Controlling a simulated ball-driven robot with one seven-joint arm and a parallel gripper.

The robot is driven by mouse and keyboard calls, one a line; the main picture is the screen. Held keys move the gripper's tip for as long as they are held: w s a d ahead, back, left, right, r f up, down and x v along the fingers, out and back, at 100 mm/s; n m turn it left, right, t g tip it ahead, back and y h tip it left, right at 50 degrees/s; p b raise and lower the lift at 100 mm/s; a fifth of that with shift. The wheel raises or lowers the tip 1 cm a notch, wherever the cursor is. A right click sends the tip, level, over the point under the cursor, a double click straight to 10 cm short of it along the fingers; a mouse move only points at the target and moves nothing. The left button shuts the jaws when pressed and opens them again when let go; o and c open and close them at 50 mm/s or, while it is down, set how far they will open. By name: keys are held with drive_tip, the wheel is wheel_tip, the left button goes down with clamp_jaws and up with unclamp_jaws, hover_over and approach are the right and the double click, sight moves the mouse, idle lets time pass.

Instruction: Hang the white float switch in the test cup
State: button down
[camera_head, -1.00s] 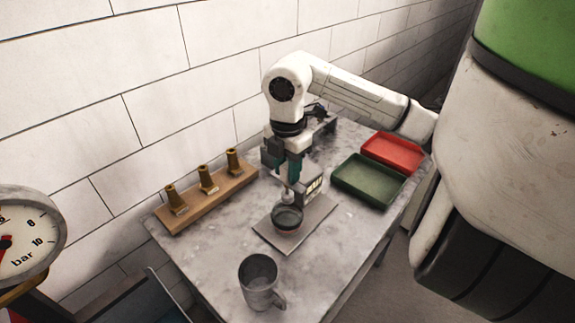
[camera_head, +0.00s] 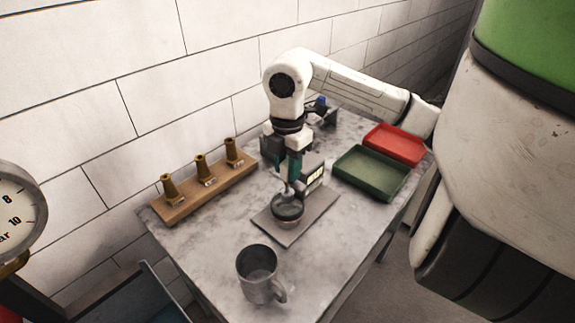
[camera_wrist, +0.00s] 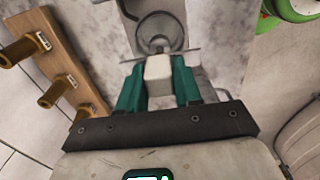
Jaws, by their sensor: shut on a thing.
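My gripper (camera_wrist: 158,82) has two teal fingers shut on the white float switch (camera_wrist: 158,68), whose pale block sits between them in the wrist view. In the head view my gripper (camera_head: 290,173) is directly above the test cup (camera_head: 290,218), pointing down. The cup is small, round and dark inside, on a grey square plate (camera_head: 313,213). In the wrist view the cup's round rim (camera_wrist: 181,22) lies just beyond the fingertips. The lower end of the switch is small in the head view, at the cup's mouth; I cannot tell how far inside it is.
A wooden rack (camera_head: 222,190) with three brass nozzles stands left along the wall. A grey mug (camera_head: 257,274) stands at the front. A green tray (camera_head: 371,173) and a red tray (camera_head: 394,144) lie to the right. A small display box (camera_head: 314,175) stands close behind the cup.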

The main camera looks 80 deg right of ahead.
sight(287, 187)
drive_tip(key=shift+f+b, duration=2.9)
drive_tip(key=shift+f, duration=0.25)
drive_tip(key=c, duration=0.7)
unclamp_jaws()
wheel_tip(287, 187, up, 11)
drive_tip(key=shift+f, duration=0.1)
drive_tip(key=shift+s, duration=0.1)
